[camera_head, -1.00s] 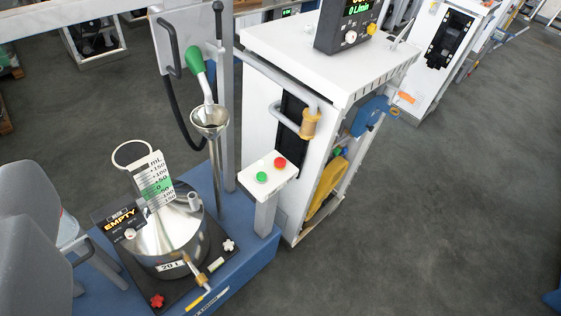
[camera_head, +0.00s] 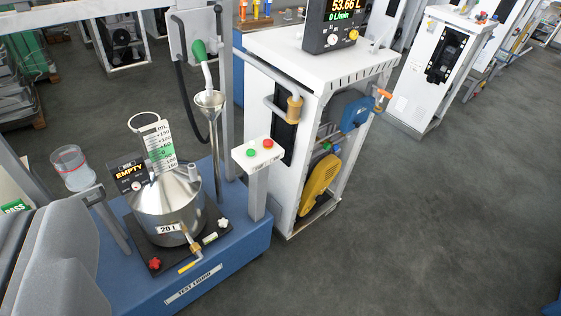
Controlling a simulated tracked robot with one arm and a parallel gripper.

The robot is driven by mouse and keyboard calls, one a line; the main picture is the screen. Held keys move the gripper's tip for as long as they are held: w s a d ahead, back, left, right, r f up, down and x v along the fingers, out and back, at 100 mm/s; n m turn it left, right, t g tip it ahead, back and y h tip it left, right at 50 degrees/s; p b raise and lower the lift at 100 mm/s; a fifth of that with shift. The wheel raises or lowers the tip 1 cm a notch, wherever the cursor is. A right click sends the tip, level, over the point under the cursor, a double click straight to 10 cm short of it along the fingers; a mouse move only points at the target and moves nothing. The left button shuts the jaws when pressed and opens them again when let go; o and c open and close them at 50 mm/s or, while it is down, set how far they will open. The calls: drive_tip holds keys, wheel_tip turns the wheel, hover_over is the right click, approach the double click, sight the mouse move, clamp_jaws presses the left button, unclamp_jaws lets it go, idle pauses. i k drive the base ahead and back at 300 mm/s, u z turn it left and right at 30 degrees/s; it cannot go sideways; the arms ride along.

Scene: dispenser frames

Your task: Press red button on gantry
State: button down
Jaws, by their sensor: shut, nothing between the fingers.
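The red button (camera_head: 267,143) sits on the right of a small white button box (camera_head: 250,157), beside a green button (camera_head: 252,153). The box is on top of a light grey post (camera_head: 258,195) that stands on the blue platform (camera_head: 250,243). Both buttons are in plain view, with nothing in front of them. My gripper's fingers do not show in this view. A grey rounded body (camera_head: 60,255), which looks like part of my arm, fills the lower left corner, well left of the button box.
A steel 20 L vessel (camera_head: 170,212) with an EMPTY display (camera_head: 128,172) and a funnel (camera_head: 209,99) stand left of the post. A white dispenser (camera_head: 260,105) with a yellow hose reel (camera_head: 319,185) stands close behind and right. The floor at right is clear.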

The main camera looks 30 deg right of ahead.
sight(268, 142)
drive_tip(key=k, duration=0.55)
drive_tip(key=z, duration=0.45)
drive_tip(key=i, duration=2.1)
drive_tip(key=u, duration=0.3)
